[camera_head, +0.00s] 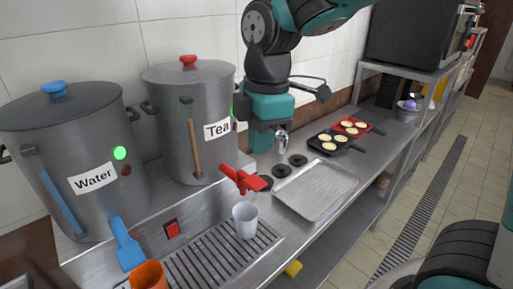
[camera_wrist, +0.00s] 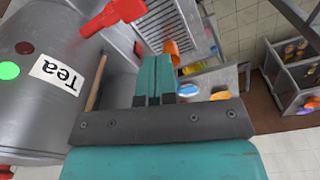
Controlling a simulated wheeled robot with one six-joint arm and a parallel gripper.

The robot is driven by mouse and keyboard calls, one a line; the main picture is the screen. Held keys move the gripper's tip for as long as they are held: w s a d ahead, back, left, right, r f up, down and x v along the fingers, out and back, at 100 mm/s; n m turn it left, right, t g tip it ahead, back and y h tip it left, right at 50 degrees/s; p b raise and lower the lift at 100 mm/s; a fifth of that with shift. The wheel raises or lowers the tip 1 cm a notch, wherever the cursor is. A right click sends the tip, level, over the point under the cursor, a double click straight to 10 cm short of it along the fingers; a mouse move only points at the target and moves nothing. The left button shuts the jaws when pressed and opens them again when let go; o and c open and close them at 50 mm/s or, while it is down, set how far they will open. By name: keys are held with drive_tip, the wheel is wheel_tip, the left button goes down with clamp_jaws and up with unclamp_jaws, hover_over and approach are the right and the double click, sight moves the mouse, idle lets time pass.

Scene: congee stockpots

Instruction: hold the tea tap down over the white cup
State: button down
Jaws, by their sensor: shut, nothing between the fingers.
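The tea pot (camera_head: 188,150) is a large steel stockpot with a red lid knob and a "Tea" label. Its red tap (camera_head: 245,179) juts out at the lower front. It also shows at the top of the wrist view (camera_wrist: 113,16). The white cup (camera_head: 245,220) stands upright on the drip grate, below and just in front of the tap. I cannot make it out in the wrist view. My gripper (camera_head: 261,149) is beside the tea pot's right side, above and behind the tap, apart from it. Its teal fingers (camera_wrist: 154,80) are shut and empty.
The water pot (camera_head: 75,165) with a blue tap (camera_head: 125,245) stands left. An orange cup (camera_head: 148,276) is at the front of the grate (camera_head: 215,255). A metal tray (camera_head: 315,190) and black and red pans (camera_head: 335,143) lie right, along the counter.

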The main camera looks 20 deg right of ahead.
sight(256, 182)
drive_tip(key=w+r+n+p, duration=0.1)
drive_tip(key=w+n, duration=0.1)
drive_tip(key=w+d+r+n+h, duration=0.1)
drive_tip(key=w+r, duration=0.1)
drive_tip(key=shift+w+r+n+p, duration=0.1)
drive_tip(key=shift+r+n+p, duration=0.05)
drive_tip(key=shift+n+p, duration=0.25)
wheel_tip(256, 182, down, 14)
drive_tip(key=p, duration=0.3)
idle(0.4)
